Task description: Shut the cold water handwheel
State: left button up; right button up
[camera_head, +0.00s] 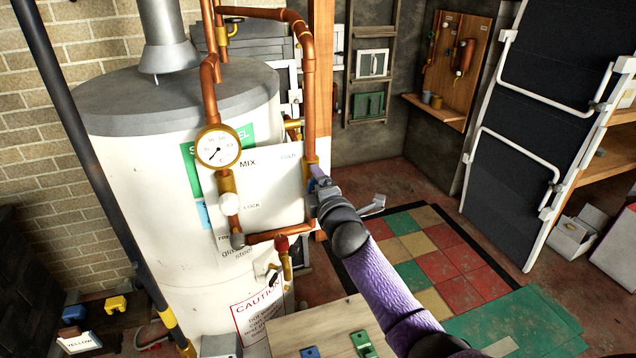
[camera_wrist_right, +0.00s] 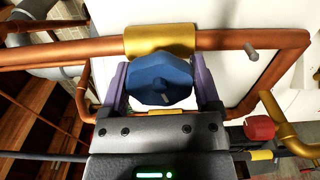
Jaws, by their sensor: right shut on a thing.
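The cold water handwheel (camera_wrist_right: 160,80) is a blue faceted wheel in front of a brass valve body (camera_wrist_right: 160,41) on a copper pipe. My right gripper (camera_wrist_right: 160,84) has its two purple fingers on either side of the wheel and is shut on it. In the head view, my right gripper (camera_head: 318,181) is at the right-hand copper pipe, beside the white panel, and hides the wheel. Lettering that seems to read COLD is on the panel just left of it. My left gripper is not in view.
A white water heater (camera_head: 130,170) stands behind the copper pipes. A round gauge (camera_head: 218,149) and a white knob (camera_head: 229,204) are left of the gripper. A red-topped valve (camera_head: 282,243) is below. A wooden surface (camera_head: 300,328) is in front; coloured floor tiles (camera_head: 435,266) lie right.

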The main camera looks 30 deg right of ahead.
jog(key=m+p, duration=0.1)
jog(key=m, duration=0.4)
jog(key=shift+m, duration=0.3)
jog(key=m+p, duration=0.1)
jog(key=m, duration=0.4)
jog(key=m+p, duration=0.1)
jog(key=m, duration=0.4)
jog(key=shift+m, duration=0.4)
jog(key=shift+d+m+p, duration=0.1)
jog(key=shift+m+p, duration=0.25)
jog(key=shift+m, duration=1.95)
jog(key=o, duration=1.1)
jog(key=p+v, duration=0.3)
jog(key=v, duration=0.7)
jog(key=shift+d+p, duration=0.1)
jog(key=shift+p, duration=0.2)
